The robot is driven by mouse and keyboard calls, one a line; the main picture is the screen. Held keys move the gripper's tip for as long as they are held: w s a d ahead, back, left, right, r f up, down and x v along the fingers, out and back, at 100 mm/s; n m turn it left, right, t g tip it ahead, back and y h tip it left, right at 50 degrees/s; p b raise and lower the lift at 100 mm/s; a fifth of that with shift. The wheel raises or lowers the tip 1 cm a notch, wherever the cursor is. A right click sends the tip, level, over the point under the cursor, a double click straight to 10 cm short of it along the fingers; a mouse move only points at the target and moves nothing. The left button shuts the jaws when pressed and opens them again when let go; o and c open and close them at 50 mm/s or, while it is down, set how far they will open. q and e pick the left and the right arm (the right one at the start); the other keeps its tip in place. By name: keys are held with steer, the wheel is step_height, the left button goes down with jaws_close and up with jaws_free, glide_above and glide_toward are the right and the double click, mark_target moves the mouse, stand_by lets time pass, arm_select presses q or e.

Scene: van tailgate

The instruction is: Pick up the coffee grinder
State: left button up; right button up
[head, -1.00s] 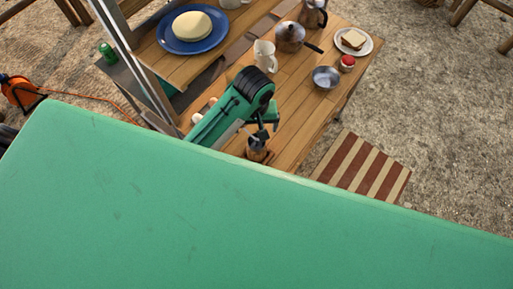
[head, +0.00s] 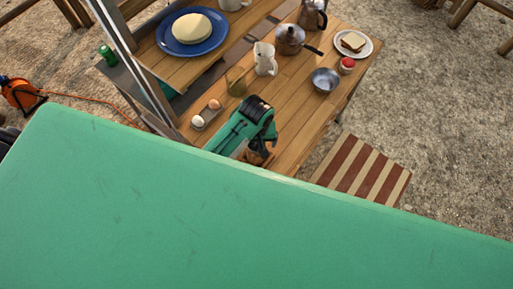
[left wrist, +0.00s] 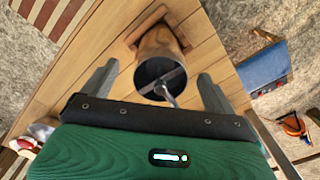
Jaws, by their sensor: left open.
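The coffee grinder (left wrist: 160,52) is a brown cylinder with an open metal top and a crank, standing on the wooden table in the left wrist view. In the head view only a brown bit of it (head: 258,157) shows, mostly hidden by my left gripper (head: 266,146). In the left wrist view my left gripper (left wrist: 158,76) is open, its two fingers apart on either side of the grinder's image. Nothing is held; I cannot tell how far the fingertips reach down beside it. My right gripper is not in view.
A striped mat or stool top (head: 362,170) lies to the right.

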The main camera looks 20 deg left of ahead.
arm_select(q)
steer(key=shift+f, duration=1.05)
steer(key=c, duration=1.3)
steer(key=shift+c, duration=0.5)
steer(key=shift+r, duration=0.1)
